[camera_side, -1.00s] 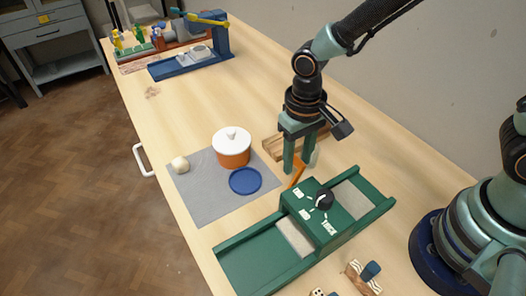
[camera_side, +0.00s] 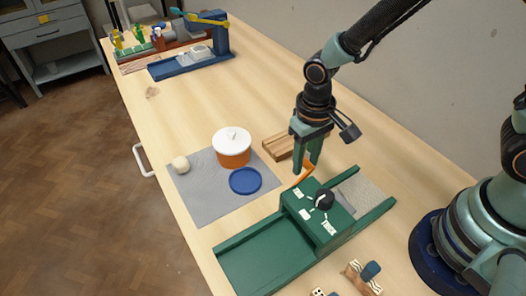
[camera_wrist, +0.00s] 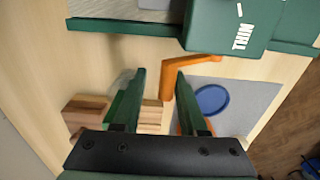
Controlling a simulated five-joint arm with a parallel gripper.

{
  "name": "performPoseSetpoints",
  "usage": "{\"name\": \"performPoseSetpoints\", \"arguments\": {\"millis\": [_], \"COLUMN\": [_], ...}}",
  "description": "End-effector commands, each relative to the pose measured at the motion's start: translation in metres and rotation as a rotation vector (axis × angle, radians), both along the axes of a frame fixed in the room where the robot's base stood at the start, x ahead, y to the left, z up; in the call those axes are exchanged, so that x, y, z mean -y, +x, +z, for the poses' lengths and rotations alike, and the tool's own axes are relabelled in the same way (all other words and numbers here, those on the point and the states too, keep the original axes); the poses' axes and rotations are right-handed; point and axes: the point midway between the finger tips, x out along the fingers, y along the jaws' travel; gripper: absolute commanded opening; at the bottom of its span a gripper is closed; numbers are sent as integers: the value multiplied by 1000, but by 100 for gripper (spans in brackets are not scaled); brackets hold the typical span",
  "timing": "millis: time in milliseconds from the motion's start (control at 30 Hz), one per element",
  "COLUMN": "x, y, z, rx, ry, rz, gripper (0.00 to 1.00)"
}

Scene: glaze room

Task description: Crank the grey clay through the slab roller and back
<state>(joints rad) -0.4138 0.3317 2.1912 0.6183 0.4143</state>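The green slab roller (camera_side: 265,258) lies along the front of the bench, with a raised housing and a black knob (camera_side: 324,199). The grey clay (camera_side: 362,193) lies on the right bed, running up to the housing; the left bed is bare green. The clay's edge shows at the top of the wrist view (camera_wrist: 158,5). The orange crank (camera_side: 305,170) stands on the housing's far side. My gripper (camera_side: 307,170) points down there. In the wrist view, its fingers (camera_wrist: 160,73) stand apart on either side of the crank's orange end (camera_wrist: 168,82), with a gap on the left.
An orange pot with a white lid (camera_side: 233,150), a blue disc (camera_side: 245,181) and a pale ball (camera_side: 180,165) are on a grey mat (camera_side: 200,205). Wooden blocks (camera_side: 280,146) lie behind my gripper. Small items lie at the front edge.

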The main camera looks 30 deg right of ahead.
Motion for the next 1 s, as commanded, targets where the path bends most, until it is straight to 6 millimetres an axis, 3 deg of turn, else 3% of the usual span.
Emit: {"name": "performPoseSetpoints", "arguments": {"millis": [800,1000], "x": [-36,-38], "y": [0,0], "z": [19,20], "rx": [1,1], "ry": [1,0], "rz": [3,1], "gripper": [40,40]}}
